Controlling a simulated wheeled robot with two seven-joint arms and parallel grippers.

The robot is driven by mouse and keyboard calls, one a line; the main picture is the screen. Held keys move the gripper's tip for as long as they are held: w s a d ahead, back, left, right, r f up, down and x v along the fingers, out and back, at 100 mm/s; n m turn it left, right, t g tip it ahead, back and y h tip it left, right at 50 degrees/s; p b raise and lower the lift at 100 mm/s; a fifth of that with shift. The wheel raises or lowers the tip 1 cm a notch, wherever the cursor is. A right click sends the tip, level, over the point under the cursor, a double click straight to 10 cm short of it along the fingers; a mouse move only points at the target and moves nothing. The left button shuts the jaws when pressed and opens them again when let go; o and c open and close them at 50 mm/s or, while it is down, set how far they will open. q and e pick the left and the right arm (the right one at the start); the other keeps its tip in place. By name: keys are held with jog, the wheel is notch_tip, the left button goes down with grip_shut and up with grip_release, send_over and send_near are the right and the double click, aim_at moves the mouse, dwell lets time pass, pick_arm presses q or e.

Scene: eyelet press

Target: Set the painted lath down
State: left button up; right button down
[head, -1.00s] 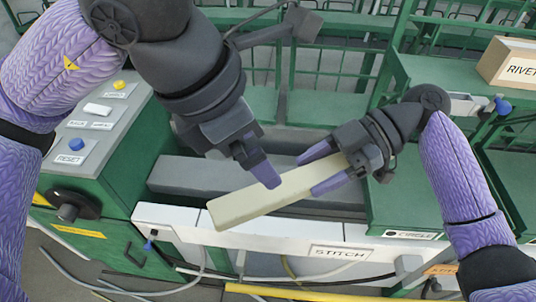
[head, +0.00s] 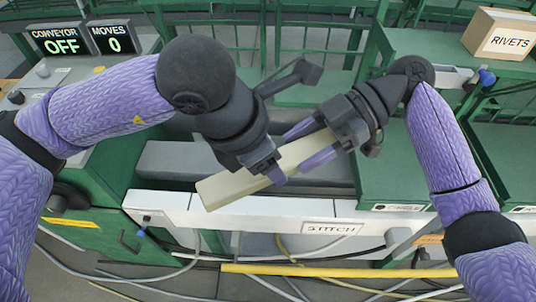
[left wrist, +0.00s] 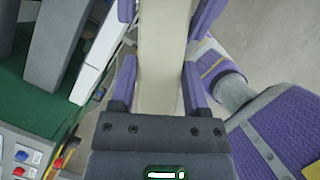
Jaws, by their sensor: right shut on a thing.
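The painted lath (head: 217,189), a long pale cream bar, is held in the air at a slant above the white front rail. My right gripper (head: 309,146) is shut on its right-hand part. My left gripper (head: 268,172) is at the lath's middle, one finger showing at its near side; the other is hidden in the head view. In the left wrist view the lath (left wrist: 162,62) runs between my left fingers, with a narrow gap at one side, so this gripper looks open around it.
A white rail marked STITCH (head: 332,229) runs below the lath, with a grey trough (head: 165,160) behind. A yellow bar (head: 340,270) and cables lie in front. A RIVETS box (head: 503,36) stands back right. Displays read CONVEYOR OFF (head: 61,42) and MOVES 0 (head: 113,39).

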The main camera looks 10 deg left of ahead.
pick_arm(q)
jog(key=c, duration=0.5)
grip_shut()
pick_arm(e)
grip_release()
